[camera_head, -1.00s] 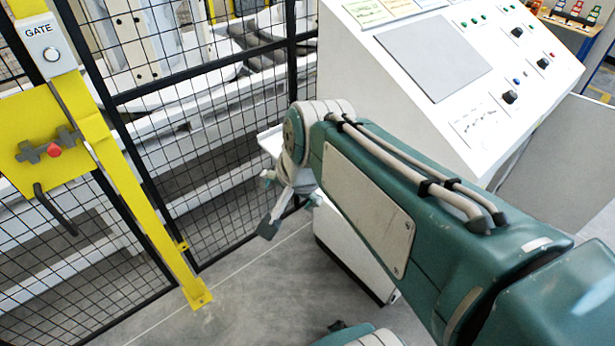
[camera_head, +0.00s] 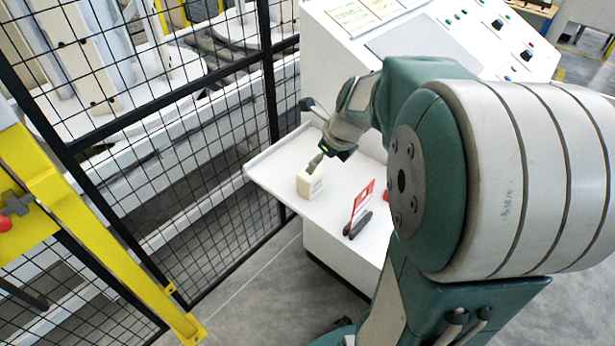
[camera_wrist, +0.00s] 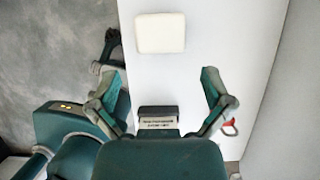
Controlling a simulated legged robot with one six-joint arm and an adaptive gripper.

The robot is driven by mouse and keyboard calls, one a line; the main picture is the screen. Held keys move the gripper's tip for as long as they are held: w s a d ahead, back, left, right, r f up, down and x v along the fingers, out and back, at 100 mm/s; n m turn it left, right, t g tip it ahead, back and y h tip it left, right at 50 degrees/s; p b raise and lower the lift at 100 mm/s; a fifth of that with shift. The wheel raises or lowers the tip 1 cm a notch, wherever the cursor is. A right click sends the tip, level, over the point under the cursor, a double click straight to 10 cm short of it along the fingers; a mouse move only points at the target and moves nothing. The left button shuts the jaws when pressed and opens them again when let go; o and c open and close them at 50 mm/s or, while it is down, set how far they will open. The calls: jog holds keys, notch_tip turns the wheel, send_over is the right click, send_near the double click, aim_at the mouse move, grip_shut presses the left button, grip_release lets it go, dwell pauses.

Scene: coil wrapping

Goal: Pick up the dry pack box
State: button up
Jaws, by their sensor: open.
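The dry pack box appears to be the small cream box (camera_head: 310,184) with rounded edges, standing on the white shelf (camera_head: 275,170) of the console. In the wrist view the box (camera_wrist: 160,33) shows its pale top, ahead of my fingertips and roughly centred between them. My gripper (camera_head: 314,134) is open and empty above the shelf. In the head view one finger reaches down close to the box top; I cannot tell whether it touches. In the wrist view both fingers of my gripper (camera_wrist: 160,76) are spread apart, short of the box.
A red and white card (camera_head: 362,201) on a black base stands on the shelf to the right of the box. A red object (camera_head: 386,196) is partly hidden behind my arm. The black mesh fence (camera_head: 200,130) runs left of the shelf. The white console (camera_head: 330,55) rises behind.

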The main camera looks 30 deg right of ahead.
aim_at(310, 177)
jog(key=x, duration=0.8)
jog(key=shift+w+f, duration=0.15)
jog(key=shift+f, duration=0.1)
jog(key=c, duration=0.9)
